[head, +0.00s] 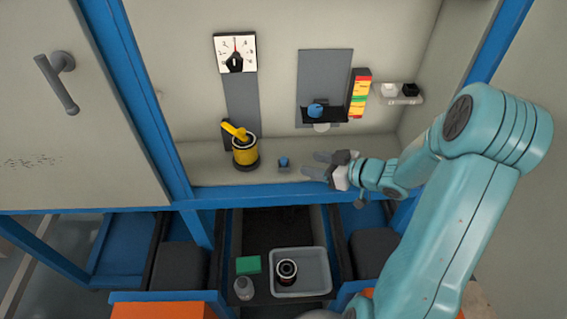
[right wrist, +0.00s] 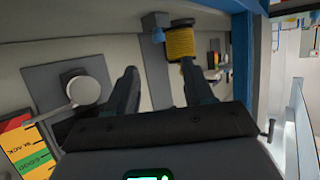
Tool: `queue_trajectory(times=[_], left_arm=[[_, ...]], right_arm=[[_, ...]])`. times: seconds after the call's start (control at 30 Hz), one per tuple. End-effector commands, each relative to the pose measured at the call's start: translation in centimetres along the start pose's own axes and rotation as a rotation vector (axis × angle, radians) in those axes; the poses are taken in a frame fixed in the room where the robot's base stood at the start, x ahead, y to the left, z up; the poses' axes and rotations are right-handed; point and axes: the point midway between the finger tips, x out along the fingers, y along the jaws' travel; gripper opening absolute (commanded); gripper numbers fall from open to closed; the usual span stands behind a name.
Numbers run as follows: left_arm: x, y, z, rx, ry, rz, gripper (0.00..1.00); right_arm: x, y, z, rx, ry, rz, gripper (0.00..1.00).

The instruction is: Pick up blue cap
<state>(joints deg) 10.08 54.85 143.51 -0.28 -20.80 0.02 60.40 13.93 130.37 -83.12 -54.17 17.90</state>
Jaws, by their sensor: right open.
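A small blue cap (head: 284,160) sits on a small grey block on the pale ledge, right of the yellow cylinder. It also shows in the right wrist view (right wrist: 158,35), beyond and between my fingers. A second blue piece (head: 315,110) rests on the black wall shelf. My right gripper (head: 312,165) is open and empty, just right of the cap on the ledge, fingers pointing left toward it with a small gap. My left gripper is not in view.
A yellow cylinder (head: 245,152) with a yellow handle stands left of the cap. The black shelf (head: 335,115) and a coloured label strip (head: 359,93) are above my gripper. Below the blue ledge edge are a grey tray (head: 318,262), a green block (head: 248,264) and a bottle (head: 243,289).

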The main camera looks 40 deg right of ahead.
Motion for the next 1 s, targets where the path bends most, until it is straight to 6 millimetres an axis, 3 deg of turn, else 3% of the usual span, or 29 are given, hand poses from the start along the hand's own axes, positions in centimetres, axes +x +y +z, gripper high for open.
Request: queue_trajectory(times=[0.1,0.37,0.6,0.9,0.97,1.0], left_arm=[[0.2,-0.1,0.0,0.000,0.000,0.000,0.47],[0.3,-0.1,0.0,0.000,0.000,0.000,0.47],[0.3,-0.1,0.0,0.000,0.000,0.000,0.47],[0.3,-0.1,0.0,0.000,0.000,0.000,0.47],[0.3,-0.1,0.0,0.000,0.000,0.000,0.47],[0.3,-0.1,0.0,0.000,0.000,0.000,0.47]], right_arm=[[2.5,-0.1,0.0,-0.001,0.001,-0.006,0.52],[4.7,-0.1,0.1,-0.001,0.000,-0.004,0.52],[8.4,0.0,0.4,-0.001,0.001,-0.004,0.52],[9.1,0.1,0.4,-0.002,-0.001,-0.002,0.52],[9.1,0.1,0.4,-0.001,-0.001,-0.002,0.36],[9.0,0.1,0.4,-0.001,-0.001,-0.002,0.23]])
